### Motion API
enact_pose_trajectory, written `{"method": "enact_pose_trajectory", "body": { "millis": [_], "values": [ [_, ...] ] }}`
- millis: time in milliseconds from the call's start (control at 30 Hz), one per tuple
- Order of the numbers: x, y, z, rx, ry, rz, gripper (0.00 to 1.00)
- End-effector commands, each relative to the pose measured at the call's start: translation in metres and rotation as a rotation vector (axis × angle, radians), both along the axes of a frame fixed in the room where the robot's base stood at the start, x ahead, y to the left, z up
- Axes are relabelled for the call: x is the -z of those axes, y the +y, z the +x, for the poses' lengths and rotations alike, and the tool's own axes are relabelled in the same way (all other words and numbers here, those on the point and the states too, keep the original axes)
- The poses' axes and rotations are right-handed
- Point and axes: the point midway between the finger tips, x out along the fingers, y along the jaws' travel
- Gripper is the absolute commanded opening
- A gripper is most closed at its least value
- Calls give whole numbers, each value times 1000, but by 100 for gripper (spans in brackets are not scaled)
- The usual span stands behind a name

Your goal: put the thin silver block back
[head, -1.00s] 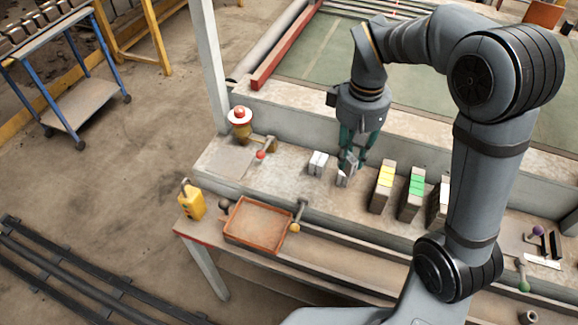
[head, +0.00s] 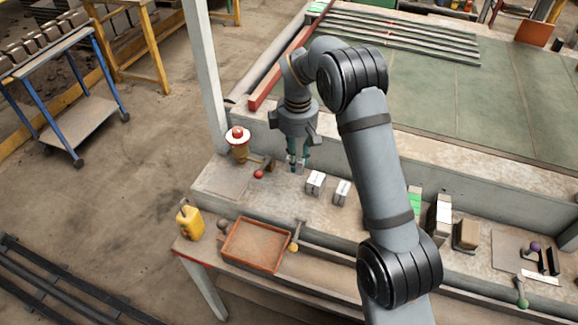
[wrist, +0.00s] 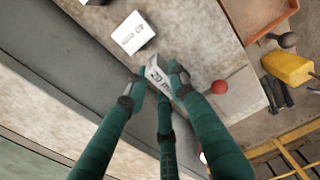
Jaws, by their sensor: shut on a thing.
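My gripper (head: 297,162) is shut on a thin silver block (wrist: 158,76) with "20 m" readable on its face in the wrist view. The block is tilted in that picture, and the fingertips (wrist: 156,82) cover its sides. In the head view the gripper is low over the bench's left part, left of two pale blocks. The nearer pale block (head: 315,182) also shows in the wrist view (wrist: 132,34), apart from the held one. The farther pale block (head: 342,192) stands to its right. I cannot tell whether the held block touches the bench.
A red-knobbed lever (head: 259,173) and a white-and-red lamp (head: 238,143) are left of my gripper. A green-topped block (head: 414,202) and others stand right, partly behind my arm.

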Motion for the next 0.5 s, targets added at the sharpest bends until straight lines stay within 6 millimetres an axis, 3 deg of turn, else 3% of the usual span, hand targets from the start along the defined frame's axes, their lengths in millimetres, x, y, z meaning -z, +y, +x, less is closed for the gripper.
{"method": "enact_pose_trajectory", "body": {
  "millis": [200,500],
  "values": [
    [12,20,5,1,-1,1,0],
    [47,20,4,2,3,-1,0]
  ]
}}
